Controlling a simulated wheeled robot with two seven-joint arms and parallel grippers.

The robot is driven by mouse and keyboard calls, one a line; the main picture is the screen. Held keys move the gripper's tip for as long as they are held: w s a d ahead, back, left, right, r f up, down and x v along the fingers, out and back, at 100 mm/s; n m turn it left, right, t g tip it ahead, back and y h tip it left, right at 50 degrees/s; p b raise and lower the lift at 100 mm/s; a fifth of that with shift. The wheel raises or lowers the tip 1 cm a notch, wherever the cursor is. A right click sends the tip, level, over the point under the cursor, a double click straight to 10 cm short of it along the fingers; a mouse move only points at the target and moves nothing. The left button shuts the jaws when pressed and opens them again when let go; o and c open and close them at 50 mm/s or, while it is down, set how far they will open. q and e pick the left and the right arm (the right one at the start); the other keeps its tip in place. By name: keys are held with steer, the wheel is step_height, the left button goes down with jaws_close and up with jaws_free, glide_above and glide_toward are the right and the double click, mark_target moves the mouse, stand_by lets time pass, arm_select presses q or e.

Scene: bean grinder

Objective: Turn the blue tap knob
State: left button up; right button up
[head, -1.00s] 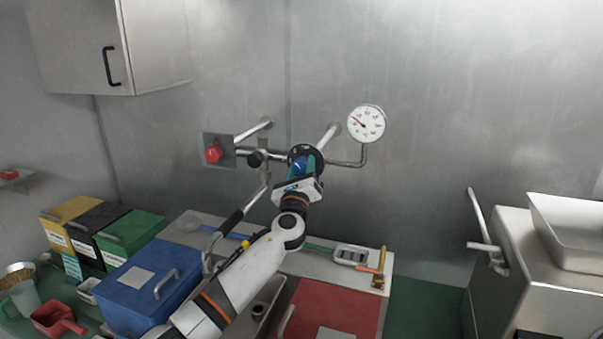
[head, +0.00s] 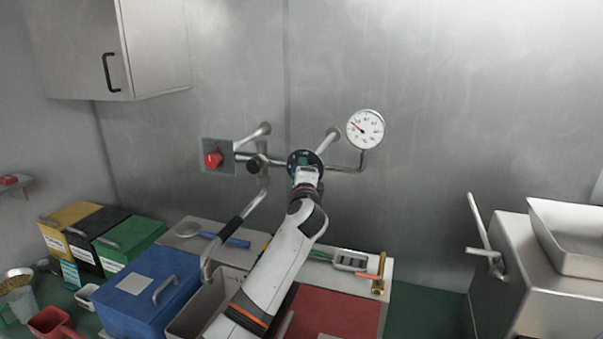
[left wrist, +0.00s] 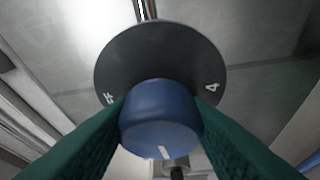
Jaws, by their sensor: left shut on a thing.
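The blue tap knob (left wrist: 160,115) sits in front of a round black dial plate (left wrist: 160,50) with white markings in the left wrist view. A white mark shows on the knob's lower front. My left gripper (left wrist: 161,118) has its green fingers on both sides of the knob and is shut on it. In the head view the dial plate (head: 297,160) is on the wall piping, and my left gripper (head: 305,172) covers the knob there. My right gripper is not in view.
A pressure gauge (head: 365,129) stands right of the dial on the pipe. A red knob (head: 213,158) is on the wall to the left. Below are a blue box (head: 150,285), a red lid (head: 335,310) and a metal machine (head: 545,270) at right.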

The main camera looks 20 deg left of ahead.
arm_select(q)
steer(key=shift+n+g, duration=0.4)
steer(key=shift+n, duration=0.6)
steer(key=shift+f, duration=0.1)
steer(key=o, duration=1)
steer(key=shift+b+v, duration=1.45)
steer(key=shift+v, duration=4.55)
steer(key=shift+a, duration=0.1)
